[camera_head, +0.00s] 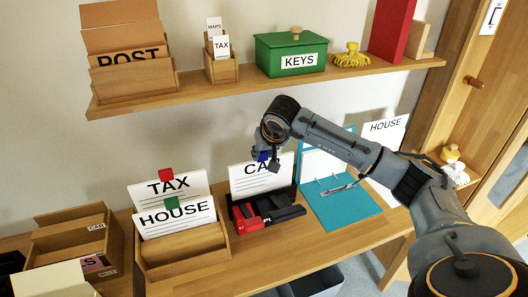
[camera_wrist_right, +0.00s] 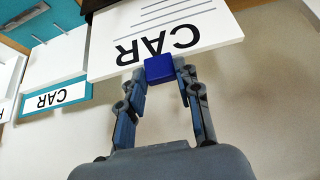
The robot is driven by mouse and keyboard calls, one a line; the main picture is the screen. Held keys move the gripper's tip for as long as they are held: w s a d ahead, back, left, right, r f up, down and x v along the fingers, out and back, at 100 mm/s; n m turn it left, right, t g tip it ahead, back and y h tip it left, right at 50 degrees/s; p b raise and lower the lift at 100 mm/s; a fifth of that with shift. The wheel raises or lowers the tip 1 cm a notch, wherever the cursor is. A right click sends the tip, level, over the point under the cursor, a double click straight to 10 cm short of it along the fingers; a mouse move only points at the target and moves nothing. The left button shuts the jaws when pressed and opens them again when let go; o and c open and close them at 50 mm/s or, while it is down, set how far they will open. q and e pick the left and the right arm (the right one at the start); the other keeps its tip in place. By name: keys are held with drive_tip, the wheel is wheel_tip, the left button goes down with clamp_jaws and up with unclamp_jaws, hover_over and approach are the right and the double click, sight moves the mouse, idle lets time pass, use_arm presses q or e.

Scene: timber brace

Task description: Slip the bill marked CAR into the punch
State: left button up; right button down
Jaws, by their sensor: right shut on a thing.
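The white bill marked CAR (camera_head: 248,182) stands upright at the black and red punch (camera_head: 266,212) on the desk. It also shows in the right wrist view (camera_wrist_right: 165,35), with the blue tab (camera_wrist_right: 160,69) on its edge. My right gripper (camera_head: 268,157) is shut on the blue tab at the bill's upper edge. In the head view, the bill's lower edge is hidden behind the punch, so I cannot tell whether it is in the slot. My left gripper is not in view.
A wooden holder (camera_head: 185,262) with TAX (camera_head: 165,188) and HOUSE (camera_head: 172,222) bills stands left of the punch. An open teal binder (camera_head: 345,212) lies to the right. The shelf (camera_head: 240,82) above carries a green KEYS box (camera_head: 290,52) and other boxes.

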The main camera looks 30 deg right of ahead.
drive_tip(key=shift+f+b, duration=1.6)
drive_tip(key=shift+f, duration=0.55)
drive_tip(key=shift+c, duration=1.9)
unclamp_jaws()
wheel_tip(320, 180, up, 8)
drive_tip(key=p, duration=0.5)
hover_over(263, 166)
drive_tip(key=s, duration=0.1)
drive_tip(key=shift+a, duration=0.2)
